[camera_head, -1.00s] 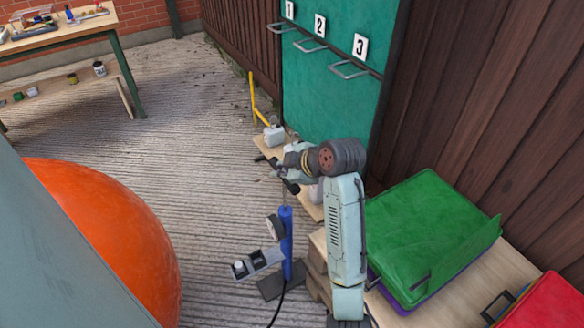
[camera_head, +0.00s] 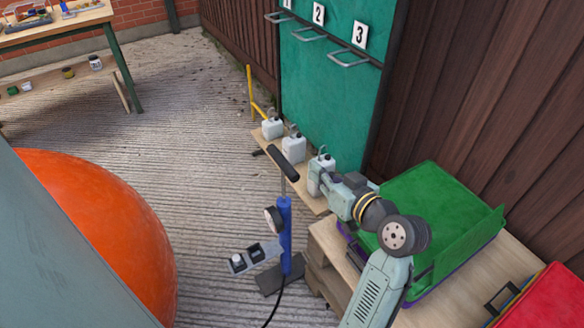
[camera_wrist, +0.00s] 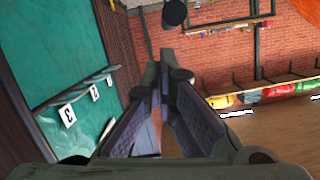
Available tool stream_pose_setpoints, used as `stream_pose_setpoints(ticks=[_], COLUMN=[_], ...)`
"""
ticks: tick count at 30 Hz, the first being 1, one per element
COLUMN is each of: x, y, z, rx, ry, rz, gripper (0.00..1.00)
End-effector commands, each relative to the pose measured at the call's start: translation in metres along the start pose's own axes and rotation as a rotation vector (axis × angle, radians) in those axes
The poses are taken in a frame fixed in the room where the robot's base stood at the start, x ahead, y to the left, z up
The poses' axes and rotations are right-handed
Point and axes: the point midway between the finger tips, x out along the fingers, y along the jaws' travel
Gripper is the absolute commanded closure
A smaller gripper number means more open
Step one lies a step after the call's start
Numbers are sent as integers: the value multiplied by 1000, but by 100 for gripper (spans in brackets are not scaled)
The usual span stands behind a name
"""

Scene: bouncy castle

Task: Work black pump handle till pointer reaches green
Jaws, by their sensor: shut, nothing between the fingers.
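The pump has an upright blue cylinder (camera_head: 285,228) on a dark base plate. A thin rod rises from its top to the black handle (camera_head: 283,162), a bar lying across the rod. A round gauge (camera_head: 274,219) sits on its left side; its pointer and any green zone are too small to read. My gripper (camera_head: 322,178) is to the right of the handle, apart from it, in front of a pale container. In the wrist view my gripper's fingers (camera_wrist: 160,80) are shut with nothing between them. The pump cannot be clearly made out there.
Pale jugs (camera_head: 293,149) stand on a low wooden board behind the pump. A green crate (camera_head: 430,220) and a red one (camera_head: 556,305) are at right. A large orange ball (camera_head: 95,230) is at left. A black hose runs from the pump base.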

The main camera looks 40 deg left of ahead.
Motion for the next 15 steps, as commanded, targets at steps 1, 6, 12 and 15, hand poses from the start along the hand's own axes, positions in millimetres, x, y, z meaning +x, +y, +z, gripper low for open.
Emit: stream_pose_setpoints(ticks=[1,6,12,15], x=[0,4,32,54], y=[0,0,-2,-2], z=[0,0,-1,-2], rx=[-1,-1,-1,-2], ry=[0,-1,-3,-3], rz=[0,-2,-5,-5], gripper=[100,100,100,100])
